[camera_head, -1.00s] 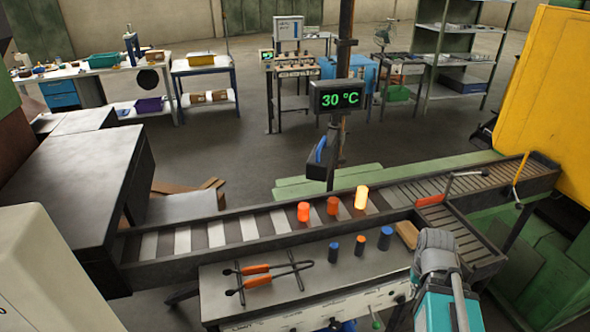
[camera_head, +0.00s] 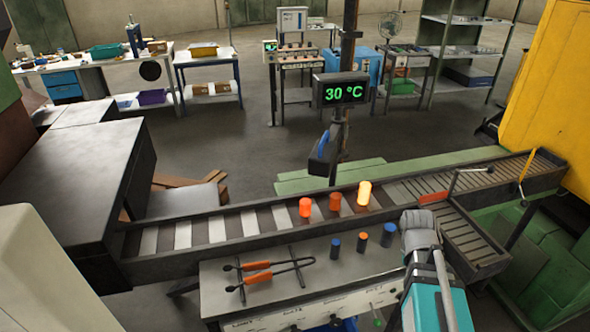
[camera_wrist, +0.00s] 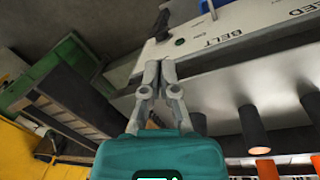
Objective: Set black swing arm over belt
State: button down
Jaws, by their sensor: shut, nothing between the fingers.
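The black swing arm (camera_head: 322,155), with a blue grip on its side, hangs at the post under the 30 °C display, behind the belt in the head view. The belt (camera_head: 216,229) runs across the middle with three glowing billets (camera_head: 335,202) on it; the swing arm is just beyond its far rail, not over it. My gripper (camera_wrist: 158,68) is shut and empty in the wrist view, near the white control panel edge. Its fingers are hidden in the head view, where my arm is at the lower right. The swing arm cannot be made out in the wrist view.
A near table (camera_head: 222,297) holds tongs (camera_head: 265,278) and three dark billets (camera_head: 362,240). Its front panel, marked BELT, shows in the wrist view (camera_wrist: 255,28). Open floor lies behind the belt.

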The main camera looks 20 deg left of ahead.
jog(key=w+a+r+n+h, duration=0.1)
jog(key=w+a, duration=0.1)
jog(key=a, duration=0.1)
jog(key=w+a+r+n+h, duration=0.1)
jog(key=w+a+h, duration=0.1)
jog(key=a, duration=0.1)
jog(key=w+a+r+t+h, duration=0.1)
jog(key=w+a, duration=0.2)
jog(key=shift+r+n+h, duration=0.1)
jog(key=shift+n+h, duration=0.3)
jog(key=a+r+n+t+h, duration=0.1)
jog(key=a+r, duration=0.4)
jog(key=a, duration=0.8)
jog(key=a+r+n+t+h, duration=0.2)
jog(key=a+r+t, duration=0.3)
jog(key=a, duration=0.8)
jog(key=s+a+r+n+t+h, duration=0.1)
jog(key=a+r+t+h, duration=0.3)
jog(key=a, duration=0.9)
notch_tip(320, 180, up, 2)
jog(key=shift+t+p, duration=0.4)
jog(key=shift+d, duration=0.15)
jog(key=s+d+x, duration=0.1)
jog(key=s+x, duration=0.1)
jog(key=x, duration=1)
jog(key=shift+w+d, duration=0.2)
jog(key=shift+d, duration=0.45)
